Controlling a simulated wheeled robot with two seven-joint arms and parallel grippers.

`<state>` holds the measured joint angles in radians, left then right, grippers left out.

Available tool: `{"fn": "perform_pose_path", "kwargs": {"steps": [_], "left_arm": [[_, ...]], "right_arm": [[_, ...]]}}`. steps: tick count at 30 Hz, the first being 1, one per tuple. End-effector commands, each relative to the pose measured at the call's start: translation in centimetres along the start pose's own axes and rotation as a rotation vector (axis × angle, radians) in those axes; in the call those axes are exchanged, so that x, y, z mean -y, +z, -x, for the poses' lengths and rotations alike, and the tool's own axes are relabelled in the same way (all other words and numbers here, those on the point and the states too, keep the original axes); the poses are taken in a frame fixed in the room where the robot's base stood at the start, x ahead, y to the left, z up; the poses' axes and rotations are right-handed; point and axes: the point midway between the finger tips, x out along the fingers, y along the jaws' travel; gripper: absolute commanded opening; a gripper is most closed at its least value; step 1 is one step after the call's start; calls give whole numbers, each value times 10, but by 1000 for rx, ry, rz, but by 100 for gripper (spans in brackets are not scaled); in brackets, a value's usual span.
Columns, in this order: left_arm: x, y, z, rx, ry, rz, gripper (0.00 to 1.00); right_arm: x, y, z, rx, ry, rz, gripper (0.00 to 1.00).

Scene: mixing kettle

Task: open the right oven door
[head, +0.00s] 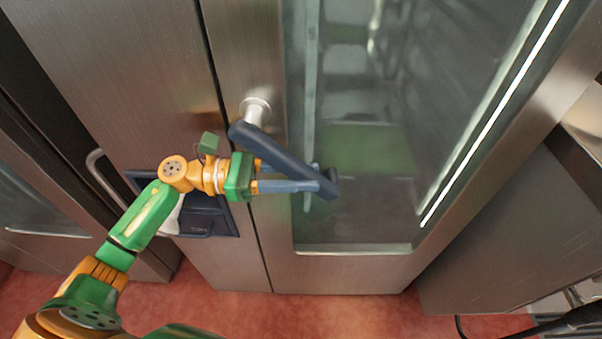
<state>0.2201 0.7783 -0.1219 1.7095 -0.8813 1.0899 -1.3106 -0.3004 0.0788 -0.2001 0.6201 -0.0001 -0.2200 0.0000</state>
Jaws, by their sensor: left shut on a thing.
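The oven door (340,270) has a steel frame around a large glass pane (365,150) and fills the middle and right of the head view. It looks closed, its left edge running along a dark seam beside the steel panel. Its dark blue bar handle (268,146) slants from a round silver mount (255,110) down to the right, across the edge of the glass. My left gripper (322,181) comes in from the left and is shut on the handle near its lower end. The fingertips partly hide that end. My right gripper is not in view.
A steel panel (125,75) with a dark recessed control unit (205,222) stands left of the door. Another door with a curved metal handle (100,178) is at far left. A steel cabinet (510,235) stands at right. The reddish floor (250,312) shows below.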

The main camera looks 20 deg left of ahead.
Motion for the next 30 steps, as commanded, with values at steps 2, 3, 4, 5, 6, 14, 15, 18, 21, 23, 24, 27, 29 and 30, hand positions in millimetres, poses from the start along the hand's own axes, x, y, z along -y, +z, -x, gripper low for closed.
{"fn": "perform_pose_path", "kwargs": {"steps": [2, 3, 4, 5, 6, 14, 15, 18, 21, 23, 24, 27, 29, 30], "left_arm": [[0, 0, 0, 0, -1, 1, 0], [0, 0, 0, 0, -1, 1, 0], [0, 0, 0, 0, -1, 1, 0], [0, 0, 0, 0, -1, 1, 0], [0, 0, 0, 0, -1, 1, 0], [0, 0, 0, 0, -1, 1, 0], [0, -1, 0, 1, -1, 1, 0], [0, -2, -1, 14, -1, 0, 0], [0, -2, -4, 45, -2, -1, 0], [0, -2, -6, 74, -1, -1, 0], [0, -1, -8, 97, -2, -1, 0], [0, 3, -13, 169, -2, -2, 0], [1, 7, -16, 217, -2, -4, 0], [1, 10, -19, 251, -3, -2, 0]], "right_arm": [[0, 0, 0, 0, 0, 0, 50], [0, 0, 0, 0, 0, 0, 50], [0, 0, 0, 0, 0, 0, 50], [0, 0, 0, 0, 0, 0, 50], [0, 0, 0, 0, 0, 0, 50], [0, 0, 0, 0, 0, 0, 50], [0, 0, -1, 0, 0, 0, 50], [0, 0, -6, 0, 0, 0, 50], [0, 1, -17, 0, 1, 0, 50], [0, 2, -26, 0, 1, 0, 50], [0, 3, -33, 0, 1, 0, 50], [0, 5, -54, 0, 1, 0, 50], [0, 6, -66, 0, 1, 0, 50], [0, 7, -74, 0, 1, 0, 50]]}}
